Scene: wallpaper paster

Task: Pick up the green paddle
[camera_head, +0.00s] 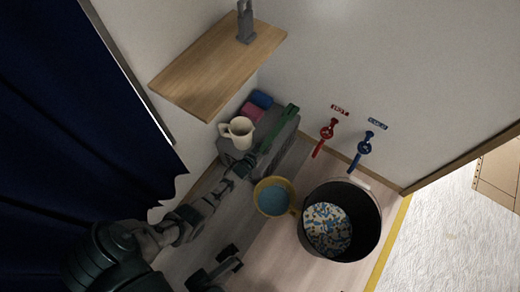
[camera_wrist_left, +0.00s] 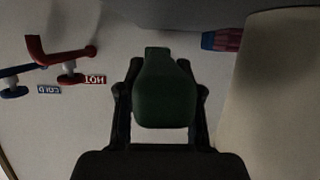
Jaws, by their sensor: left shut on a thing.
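The green paddle (camera_head: 276,130) slants over a grey block beside the shelf, its far end near the wall. My left gripper (camera_head: 243,172) is at the near end of the paddle and shut on it. In the left wrist view, the green end of the paddle (camera_wrist_left: 165,95) fills the space between the two dark fingers. The gripper hides part of the paddle. My right gripper (camera_head: 228,260) is low in the head view, away from the paddle, with its fingers apart and nothing between them.
A cream mug (camera_head: 238,132) stands close left of the paddle on the grey block (camera_head: 283,143). A yellow bowl (camera_head: 272,197) and a black bucket (camera_head: 366,222) stand to the right. Red (camera_head: 326,133) and blue (camera_head: 363,148) valves are on the wall. A wooden shelf (camera_head: 215,70) overhangs.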

